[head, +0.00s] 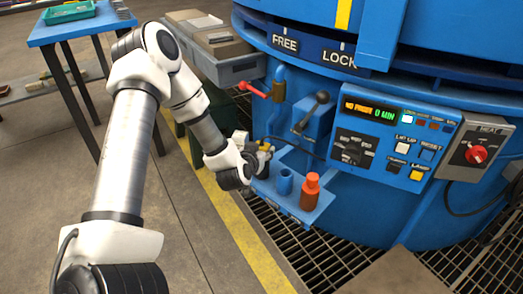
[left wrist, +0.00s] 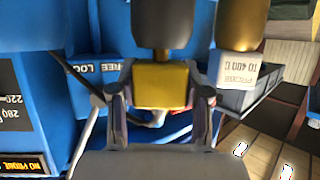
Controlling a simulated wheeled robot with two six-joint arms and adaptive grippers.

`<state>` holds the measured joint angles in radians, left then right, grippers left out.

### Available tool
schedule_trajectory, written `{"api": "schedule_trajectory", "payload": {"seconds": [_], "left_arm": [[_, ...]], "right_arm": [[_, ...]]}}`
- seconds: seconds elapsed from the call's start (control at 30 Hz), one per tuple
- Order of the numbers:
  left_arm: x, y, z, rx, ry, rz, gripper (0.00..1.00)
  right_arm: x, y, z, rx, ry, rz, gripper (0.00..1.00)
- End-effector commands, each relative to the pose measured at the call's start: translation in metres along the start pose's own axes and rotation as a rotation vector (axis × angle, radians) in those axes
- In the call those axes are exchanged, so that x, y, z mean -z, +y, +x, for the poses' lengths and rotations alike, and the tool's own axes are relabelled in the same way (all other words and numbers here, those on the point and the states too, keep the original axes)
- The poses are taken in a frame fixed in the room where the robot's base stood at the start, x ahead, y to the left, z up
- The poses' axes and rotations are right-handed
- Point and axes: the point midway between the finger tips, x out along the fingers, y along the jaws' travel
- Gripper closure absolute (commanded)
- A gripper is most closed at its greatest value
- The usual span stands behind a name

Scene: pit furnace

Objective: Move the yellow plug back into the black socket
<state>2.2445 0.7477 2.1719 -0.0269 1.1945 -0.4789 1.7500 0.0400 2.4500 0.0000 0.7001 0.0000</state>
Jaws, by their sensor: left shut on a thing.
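The yellow plug (left wrist: 160,86) is between the fingers of my left gripper (left wrist: 160,98) in the left wrist view, with a dark brown cylindrical part above it. In the head view a bit of the yellow plug (head: 265,146) shows at the tip of my left gripper (head: 258,156), in front of the blue furnace. My left gripper is shut on the plug, left of the control panel and apart from it. My right gripper is not in view.
A black lever (head: 312,112) and a red-handled valve (head: 256,91) stand close by. The panel display (head: 369,109) reads "NO PROBE 0 MIN".

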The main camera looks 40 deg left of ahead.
Motion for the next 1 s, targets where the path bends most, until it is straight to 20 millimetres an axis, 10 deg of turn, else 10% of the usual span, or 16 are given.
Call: {"api": "schedule_trajectory", "payload": {"seconds": [1.0], "left_arm": [[-0.0078, -0.0001, 0.0034, 0.0, 0.0, 0.0, 0.89]], "right_arm": [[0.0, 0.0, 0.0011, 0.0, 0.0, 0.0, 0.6]]}}
